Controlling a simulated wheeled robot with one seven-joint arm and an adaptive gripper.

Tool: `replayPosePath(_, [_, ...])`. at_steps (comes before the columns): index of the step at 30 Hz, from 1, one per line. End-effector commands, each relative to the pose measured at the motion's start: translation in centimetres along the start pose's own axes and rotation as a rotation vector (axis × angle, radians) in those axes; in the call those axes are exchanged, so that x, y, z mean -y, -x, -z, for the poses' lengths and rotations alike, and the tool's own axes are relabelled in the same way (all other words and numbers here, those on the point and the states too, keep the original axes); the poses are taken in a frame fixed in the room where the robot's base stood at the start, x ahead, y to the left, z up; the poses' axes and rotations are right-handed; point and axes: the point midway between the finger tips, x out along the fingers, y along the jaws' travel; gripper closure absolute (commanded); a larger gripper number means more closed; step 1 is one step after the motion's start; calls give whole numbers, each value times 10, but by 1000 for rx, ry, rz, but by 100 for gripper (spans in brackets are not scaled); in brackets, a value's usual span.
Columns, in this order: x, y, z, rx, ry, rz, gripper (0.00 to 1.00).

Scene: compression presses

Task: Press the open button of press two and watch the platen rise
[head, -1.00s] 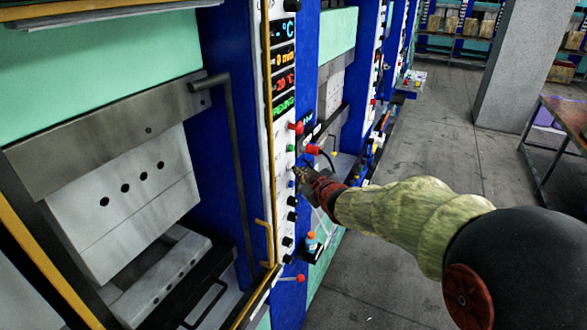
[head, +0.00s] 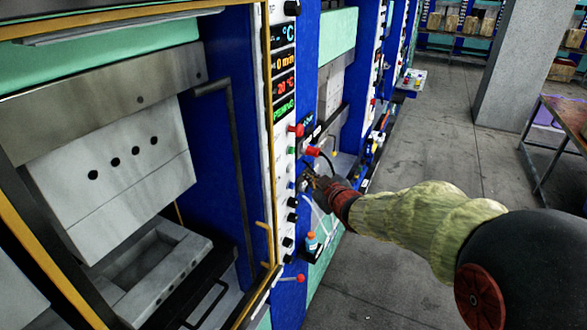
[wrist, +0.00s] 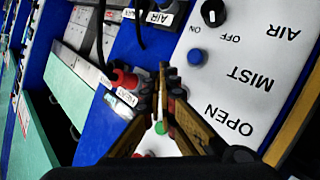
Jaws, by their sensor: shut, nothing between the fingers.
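The press in the left foreground has a grey platen block (head: 125,180) with a row of holes, standing above a hollow lower block (head: 160,270). A clear gap lies between them. Its white control panel (head: 283,170) runs down the right post. In the wrist view the panel carries an OPEN label (wrist: 228,120), upside down, with a green button (wrist: 160,128) partly hidden behind my fingers. My gripper (head: 308,182) is shut and empty in front of the panel; its fingertips also show in the wrist view (wrist: 170,78). I cannot tell whether they touch anything.
A blue knob (wrist: 196,57) and a black knob (wrist: 212,12) sit near the MIST and AIR labels. A red plug (wrist: 124,78) with cables is on the blue post. Open floor (head: 425,160) lies right, with a table (head: 570,115) beyond.

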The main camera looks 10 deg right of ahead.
Motion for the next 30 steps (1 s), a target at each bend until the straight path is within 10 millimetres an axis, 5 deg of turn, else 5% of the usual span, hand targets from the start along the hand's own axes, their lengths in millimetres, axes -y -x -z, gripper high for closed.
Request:
replayPosePath(12, [-18, 24, -15, -1, 0, -1, 100])
replayPosePath(30, [-18, 25, -17, -1, 0, 0, 100])
